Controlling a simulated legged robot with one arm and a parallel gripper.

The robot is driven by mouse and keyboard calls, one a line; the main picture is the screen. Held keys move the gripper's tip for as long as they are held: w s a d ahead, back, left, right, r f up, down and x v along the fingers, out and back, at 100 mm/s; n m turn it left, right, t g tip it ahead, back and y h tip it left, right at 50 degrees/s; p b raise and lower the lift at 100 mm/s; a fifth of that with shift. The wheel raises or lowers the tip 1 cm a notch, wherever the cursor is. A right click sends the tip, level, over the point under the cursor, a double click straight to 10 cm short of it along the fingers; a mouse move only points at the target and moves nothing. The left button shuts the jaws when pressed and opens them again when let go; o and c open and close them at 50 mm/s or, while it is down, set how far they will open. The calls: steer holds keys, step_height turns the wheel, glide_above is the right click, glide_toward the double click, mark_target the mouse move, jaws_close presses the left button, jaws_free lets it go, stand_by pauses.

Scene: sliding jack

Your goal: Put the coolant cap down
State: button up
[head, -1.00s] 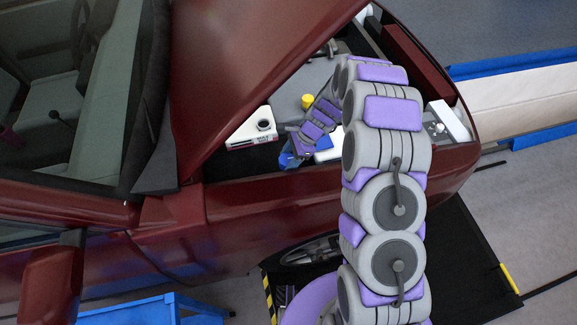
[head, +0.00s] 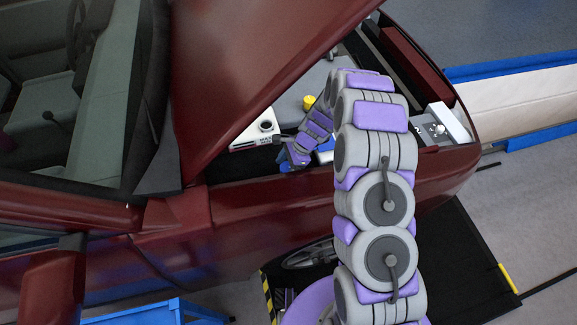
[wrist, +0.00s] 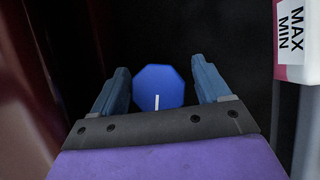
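The coolant cap (wrist: 158,88) is a blue octagonal piece with a small white mark, seen in the wrist view against a dark area. My gripper (wrist: 159,64) has its two blue fingers on either side of the cap, with a narrow gap visible on both sides, so it looks open. Whether the cap rests on a surface is too dark to tell. In the head view my gripper (head: 285,167) is low in the engine bay, mostly hidden by my wrist, and the cap cannot be made out there. The white coolant reservoir (head: 247,136) has an uncovered round neck.
The reservoir's MAX/MIN label (wrist: 291,30) stands close at the right of the wrist view. A yellow cap (head: 309,102) is farther back in the bay. The raised red hood (head: 245,70) hangs over the left side, and the red fender (head: 250,205) borders the bay in front.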

steer(key=shift+o, duration=0.3)
steer(key=shift+a, duration=0.1)
steer(key=shift+d+r, duration=0.2)
steer(key=shift+d, duration=0.75)
steer(key=p+v, duration=0.3)
steer(key=v, duration=0.9)
steer(key=s+r+n, duration=0.3)
steer(key=s+r, duration=0.3)
steer(key=r, duration=0.3)
steer(key=s+d+r+n+h, duration=0.2)
steer(key=s+r+n, duration=0.3)
steer(key=s+r, duration=0.45)
steer(key=s+d+r+n+h, duration=0.1)
steer(key=s+d+n, duration=0.1)
steer(key=s, duration=0.5)
steer(key=s+d+r+n+h, duration=0.1)
steer(key=s+d+r+n, duration=0.1)
steer(key=s, duration=0.6)
steer(key=s+d+r+n+h, duration=0.1)
steer(key=s+d+r+n, duration=0.1)
steer(key=s, duration=0.6)
steer(key=shift+d+n, duration=0.3)
steer(key=shift+d, duration=0.25)
